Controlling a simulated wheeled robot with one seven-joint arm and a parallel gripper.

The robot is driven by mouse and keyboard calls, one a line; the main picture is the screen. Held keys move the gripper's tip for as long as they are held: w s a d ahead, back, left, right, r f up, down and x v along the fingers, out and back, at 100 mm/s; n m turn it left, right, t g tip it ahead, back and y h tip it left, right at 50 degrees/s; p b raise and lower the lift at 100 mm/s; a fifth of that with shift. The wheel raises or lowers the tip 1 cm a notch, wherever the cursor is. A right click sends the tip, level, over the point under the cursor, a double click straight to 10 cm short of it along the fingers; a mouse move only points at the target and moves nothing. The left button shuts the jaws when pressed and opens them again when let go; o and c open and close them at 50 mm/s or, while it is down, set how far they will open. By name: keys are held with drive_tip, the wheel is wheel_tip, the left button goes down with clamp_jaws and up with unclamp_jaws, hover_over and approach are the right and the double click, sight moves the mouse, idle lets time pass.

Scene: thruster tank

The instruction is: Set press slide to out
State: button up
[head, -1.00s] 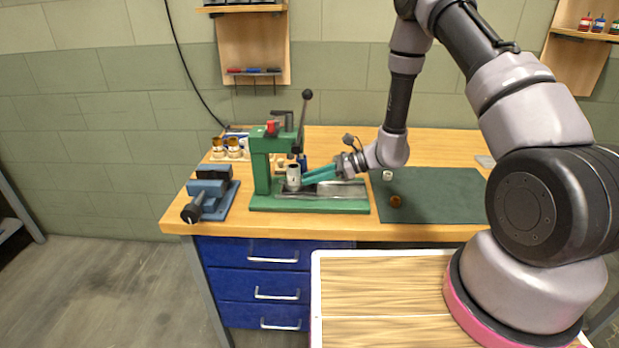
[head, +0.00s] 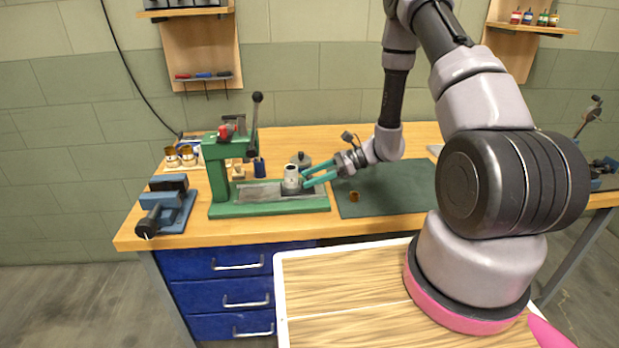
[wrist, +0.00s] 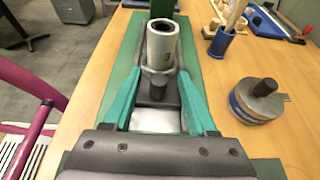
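The green press (head: 218,172) stands on the bench, with its green base (head: 240,210) running right. Its grey slide (head: 300,191) extends to the right along the base, and a whitish cup (head: 291,178) stands upright on it, clear of the press column. In the wrist view the cup (wrist: 161,47) is marked with a 3, and a dark post (wrist: 157,88) stands in front of it. My gripper (head: 308,178) is at the slide's right end. Its teal fingers are apart on either side of the post, with visible gaps. The slide's underside is hidden.
A round knobbed part (wrist: 258,100) lies close beside the base. A blue cup of tools (wrist: 222,40) stands behind. A blue vise (head: 165,205) is at the left, and a dark green mat (head: 390,190) holds a small brown part (head: 354,197).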

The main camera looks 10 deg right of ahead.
drive_tip(key=v, duration=1)
drive_tip(key=shift+d, duration=0.3)
drive_tip(key=shift+r, duration=0.1)
drive_tip(key=s+a+r+n+g+h, duration=0.1)
drive_tip(key=s+r+n+h, duration=0.25)
drive_tip(key=r, duration=0.65)
drive_tip(key=s+r+n+h, duration=0.2)
drive_tip(key=s+r+n, duration=0.15)
drive_tip(key=r, duration=0.55)
drive_tip(key=s+d+r+n+t+h, duration=0.1)
drive_tip(key=s+r+n+t+h, duration=0.2)
drive_tip(key=s+r, duration=0.3)
drive_tip(key=s+d+r+n+t+h, duration=0.2)
drive_tip(key=s+r, duration=0.4)
drive_tip(key=r, duration=0.4)
drive_tip(key=n+t+h, duration=0.1)
drive_tip(key=n+t, duration=0.1)
drive_tip(key=shift+s+d+r+t, duration=0.25)
drive_tip(key=shift+d+r+t, duration=0.1)
drive_tip(key=shift+t, duration=0.05)
